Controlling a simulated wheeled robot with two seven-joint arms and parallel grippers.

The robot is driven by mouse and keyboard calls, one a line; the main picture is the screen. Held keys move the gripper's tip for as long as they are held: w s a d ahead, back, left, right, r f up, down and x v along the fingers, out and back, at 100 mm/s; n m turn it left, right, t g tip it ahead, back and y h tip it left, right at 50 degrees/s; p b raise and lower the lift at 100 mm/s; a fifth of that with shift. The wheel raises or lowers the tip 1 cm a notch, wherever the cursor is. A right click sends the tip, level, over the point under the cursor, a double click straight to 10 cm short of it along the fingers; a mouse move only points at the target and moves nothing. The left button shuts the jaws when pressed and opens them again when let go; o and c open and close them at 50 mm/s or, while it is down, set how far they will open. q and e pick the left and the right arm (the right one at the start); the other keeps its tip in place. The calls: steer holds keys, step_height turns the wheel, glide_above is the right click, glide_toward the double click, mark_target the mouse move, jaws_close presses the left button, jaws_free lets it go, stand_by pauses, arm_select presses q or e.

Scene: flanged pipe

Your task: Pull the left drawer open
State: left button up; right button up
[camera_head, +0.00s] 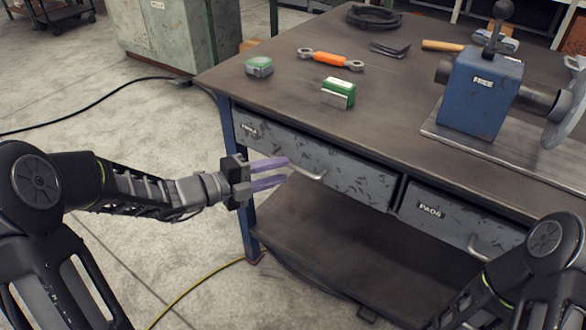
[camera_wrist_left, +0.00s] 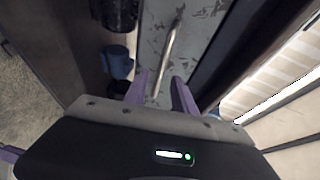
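The left drawer (camera_head: 350,178) is a scuffed grey front under the tabletop, flush with the bench and shut. Its bar handle (camera_head: 312,173) is pale metal; it also shows in the left wrist view (camera_wrist_left: 171,48). My left gripper (camera_head: 287,169) is open, its two purple fingers pointing at the drawer front near the handle's left end. In the left wrist view the open fingers (camera_wrist_left: 160,84) straddle the line of the handle, whose near end lies between them; contact cannot be told. My right arm shows at the lower right, its gripper out of view.
The right drawer (camera_head: 455,217), labelled PADS, is shut beside it. The workbench (camera_head: 400,110) carries a blue machine (camera_head: 480,95), a green box (camera_head: 338,93), a green-lidded container (camera_head: 259,66) and an orange tool (camera_head: 330,59). A lower shelf (camera_head: 340,250) lies below; floor space is free at left.

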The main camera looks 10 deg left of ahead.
mark_target(293, 167)
arm_select(q)
steer(key=shift+b+x, duration=0.45)
steer(key=shift+x, duration=1.9)
steer(key=shift+c, duration=0.2)
jaws_close()
